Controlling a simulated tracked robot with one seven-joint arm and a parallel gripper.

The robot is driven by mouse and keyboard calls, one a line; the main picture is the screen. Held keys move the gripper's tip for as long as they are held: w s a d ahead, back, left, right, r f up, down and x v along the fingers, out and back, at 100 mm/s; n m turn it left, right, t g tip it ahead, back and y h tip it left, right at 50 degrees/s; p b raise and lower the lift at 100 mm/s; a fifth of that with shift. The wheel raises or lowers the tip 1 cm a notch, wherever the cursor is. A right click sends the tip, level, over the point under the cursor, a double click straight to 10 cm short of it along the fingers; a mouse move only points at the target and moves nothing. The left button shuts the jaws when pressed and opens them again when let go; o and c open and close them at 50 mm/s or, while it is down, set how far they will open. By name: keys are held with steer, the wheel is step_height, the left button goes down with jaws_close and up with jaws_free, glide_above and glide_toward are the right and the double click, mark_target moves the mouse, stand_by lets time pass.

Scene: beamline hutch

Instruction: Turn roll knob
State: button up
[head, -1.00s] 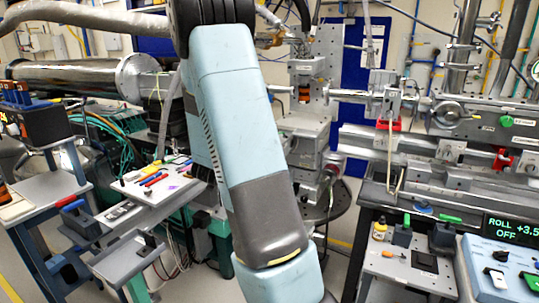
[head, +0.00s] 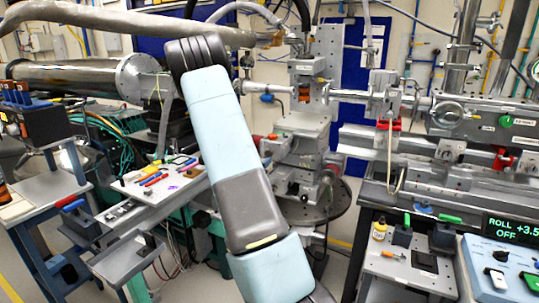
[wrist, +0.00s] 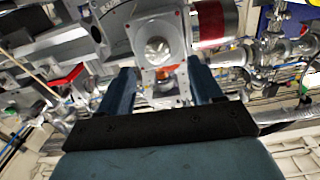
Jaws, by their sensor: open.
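A display reading "ROLL +3.5" and "OFF" (head: 512,229) stands at the right edge of the head view. Below it is a pale blue control box (head: 478,262) with a small dark knob (head: 501,256) on top; I cannot tell whether this is the roll knob. The metal sample stage (head: 303,150) stands at the centre, with small dark knobs low on it. My gripper (wrist: 160,78) shows only in the wrist view, its two blue fingers apart and empty. Beyond them is a grey metal housing with a round face (wrist: 157,50). My gripper is out of the head view.
A red cylinder (wrist: 214,22) and pipework lie beyond my fingers. A tool tray (head: 150,195) stands left of my arm, and a bench with small tools (head: 410,268) stands to the right. A long steel tube (head: 75,78) runs across the left.

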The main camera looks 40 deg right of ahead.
mark_target(267, 154)
steer(key=x, duration=0.7)
steer(key=shift+d, duration=0.15)
steer(key=shift+c, duration=0.4)
steer(key=shift+w, duration=0.1)
steer(key=c, duration=0.9)
steer(key=shift+d+r, duration=0.15)
steer(key=shift+c, duration=0.3)
steer(key=shift+w, duration=0.1)
steer(key=shift+a, duration=0.2)
